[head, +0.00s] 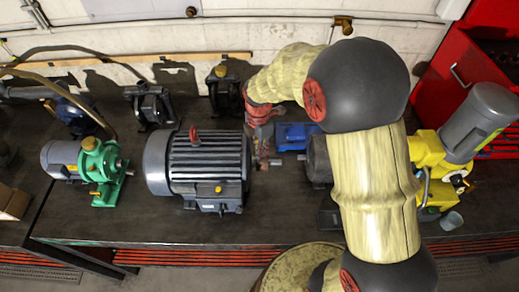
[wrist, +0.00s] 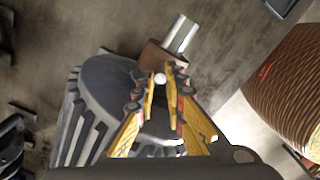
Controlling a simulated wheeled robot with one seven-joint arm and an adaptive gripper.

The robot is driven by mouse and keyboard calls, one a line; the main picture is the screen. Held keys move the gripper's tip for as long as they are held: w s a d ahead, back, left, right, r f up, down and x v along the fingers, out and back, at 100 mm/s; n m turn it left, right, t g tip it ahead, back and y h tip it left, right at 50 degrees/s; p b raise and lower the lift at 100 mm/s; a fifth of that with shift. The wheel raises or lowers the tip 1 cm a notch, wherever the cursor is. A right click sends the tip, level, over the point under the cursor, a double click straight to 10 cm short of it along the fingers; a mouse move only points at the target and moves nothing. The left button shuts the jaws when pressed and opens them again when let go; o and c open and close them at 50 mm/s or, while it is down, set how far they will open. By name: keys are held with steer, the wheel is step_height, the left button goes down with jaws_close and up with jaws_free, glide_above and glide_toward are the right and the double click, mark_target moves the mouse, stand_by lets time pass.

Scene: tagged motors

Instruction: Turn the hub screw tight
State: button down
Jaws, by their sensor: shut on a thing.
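The large grey finned motor (head: 198,165) lies on the dark workbench. In the wrist view its round end face (wrist: 115,95) is close below my gripper. A brown hub (wrist: 160,57) sits on a silver shaft (wrist: 180,35) at that end; the shaft also shows in the head view (head: 277,162). My gripper (wrist: 160,82) points down at the hub, its yellow fingers on both sides of a small pale round screw head (wrist: 160,78). The fingers are shut on this hub screw. The screw's lower part is hidden. In the head view my gripper (head: 262,143) is small and partly blends with the hub.
A green pump (head: 105,165) stands left of the motor. A blue unit (head: 297,135) and a yellow machine (head: 430,155) stand to the right, partly behind my arm. The bench front is mostly clear.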

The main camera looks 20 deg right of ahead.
steer(key=m, duration=0.4)
steer(key=shift+m, duration=0.3)
steer(key=shift+w+r+m, duration=0.1)
steer(key=shift+m, duration=1.3)
steer(key=c, duration=2.1)
jaws_free()
step_height(320, 180, up, 12)
steer(key=shift+w, duration=0.1)
steer(key=shift+m, duration=0.3)
